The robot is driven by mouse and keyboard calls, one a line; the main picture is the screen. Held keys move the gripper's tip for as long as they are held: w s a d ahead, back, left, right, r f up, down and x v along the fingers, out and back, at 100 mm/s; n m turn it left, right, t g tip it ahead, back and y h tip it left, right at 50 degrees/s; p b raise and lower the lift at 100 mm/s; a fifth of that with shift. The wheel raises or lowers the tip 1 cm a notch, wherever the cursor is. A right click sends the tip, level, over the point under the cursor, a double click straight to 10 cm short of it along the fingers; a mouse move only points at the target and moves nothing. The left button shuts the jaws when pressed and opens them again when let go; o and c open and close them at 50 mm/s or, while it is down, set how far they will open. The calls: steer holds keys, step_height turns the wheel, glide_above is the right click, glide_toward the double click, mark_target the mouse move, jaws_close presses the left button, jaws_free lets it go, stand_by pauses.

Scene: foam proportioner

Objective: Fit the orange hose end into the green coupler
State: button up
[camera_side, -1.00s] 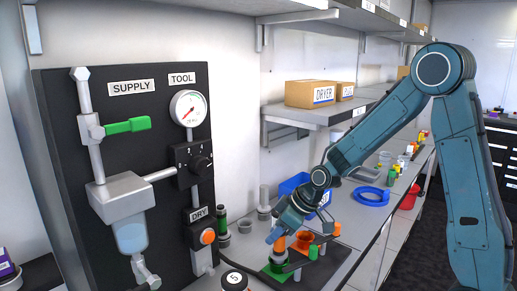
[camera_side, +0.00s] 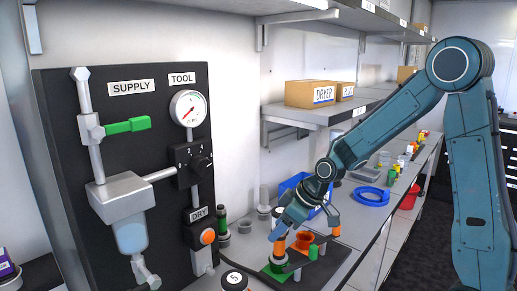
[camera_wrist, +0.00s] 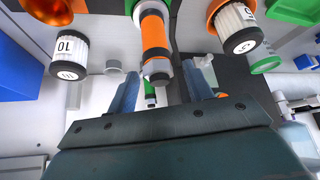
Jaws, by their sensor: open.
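An orange cylinder (camera_side: 280,247), which looks like the hose end, stands upright by a green block (camera_side: 275,271) on the dark mat. My gripper (camera_side: 277,236) is just above its top. In the wrist view the orange cylinder (camera_wrist: 154,38) has a grey tip and lies between the two blue fingers of my gripper (camera_wrist: 160,72). The fingers are spread, with gaps on both sides. A short green cylinder (camera_side: 313,252) stands to the right of the orange one. I cannot tell which green part is the coupler.
An orange funnel-like cup (camera_side: 304,240) stands close to my gripper's right, with another orange piece (camera_side: 335,229) beyond. A blue bin (camera_side: 296,186) and blue ring (camera_side: 372,196) lie behind. A black cap marked 5 (camera_side: 235,281) is in front. The black panel (camera_side: 60,150) rises at left.

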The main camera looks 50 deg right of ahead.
steer(key=v, duration=1)
steer(key=shift+s, duration=0.1)
stand_by(0.5)
steer(key=s+a+r+m+h, duration=0.1)
steer(key=s+a+r+m, duration=0.1)
steer(key=s, duration=0.7)
steer(key=s+a+r+m+h, duration=0.1)
steer(key=s+a+r+m, duration=0.1)
steer(key=s, duration=0.7)
steer(key=shift+s+a+r+m+h, duration=0.3)
steer(key=shift+s+r, duration=0.1)
steer(key=shift+r, duration=0.1)
